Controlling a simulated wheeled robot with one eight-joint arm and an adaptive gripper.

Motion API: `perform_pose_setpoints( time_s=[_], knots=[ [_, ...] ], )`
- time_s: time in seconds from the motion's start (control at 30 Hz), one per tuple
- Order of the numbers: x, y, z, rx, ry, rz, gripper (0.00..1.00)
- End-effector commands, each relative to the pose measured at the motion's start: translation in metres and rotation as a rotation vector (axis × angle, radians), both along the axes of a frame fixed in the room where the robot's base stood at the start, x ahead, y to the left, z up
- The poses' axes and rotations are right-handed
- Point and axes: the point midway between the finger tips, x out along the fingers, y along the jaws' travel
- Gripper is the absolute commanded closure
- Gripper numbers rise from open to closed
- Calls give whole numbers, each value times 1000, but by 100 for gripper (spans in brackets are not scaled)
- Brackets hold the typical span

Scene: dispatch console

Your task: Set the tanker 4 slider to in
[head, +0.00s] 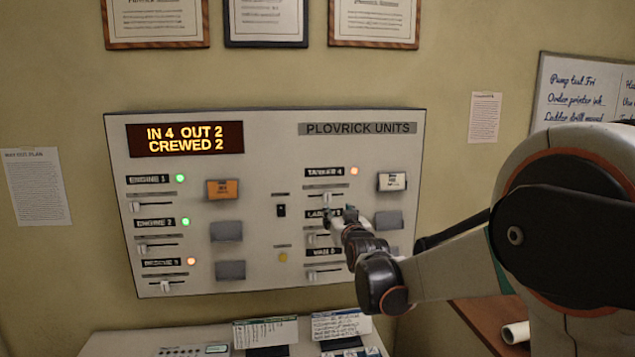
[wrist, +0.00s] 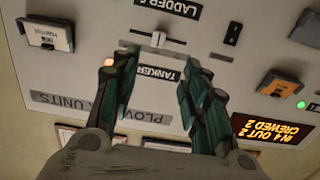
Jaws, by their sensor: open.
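The tanker 4 row is at the upper right of the grey panel, with its black label (head: 325,172) and a lit orange lamp (head: 354,171). Its pale slider knob (head: 327,198) sits near the middle of a short horizontal slot. In the upside-down wrist view the knob (wrist: 157,39) stands just beyond my fingertips, above the TANKER label (wrist: 157,73). My gripper (wrist: 160,66) is open and empty, its two dark green fingers spread to either side of that label. In the head view my gripper (head: 341,216) is close to the panel, just below the knob, partly covering the ladder label.
The display (head: 184,139) reads IN 4, OUT 2, CREWED 2. Other slider rows sit close by, including engine 1 (head: 148,179) and the lower right row (head: 324,253). A small black switch (head: 281,210) and a white card holder (head: 392,181) flank the tanker row.

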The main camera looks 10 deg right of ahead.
Motion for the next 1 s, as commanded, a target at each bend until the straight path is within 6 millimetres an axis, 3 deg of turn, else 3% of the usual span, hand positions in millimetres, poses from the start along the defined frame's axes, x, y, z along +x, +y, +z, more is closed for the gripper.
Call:
perform_pose_setpoints(
  time_s=[0.37, 0.8, 1.0],
  knots=[
    [36, -1, 7, 0, -46, -6, 58],
    [117, -1, 7, 0, -44, -5, 58],
    [143, -1, 7, 0, -44, -5, 58]
  ],
)
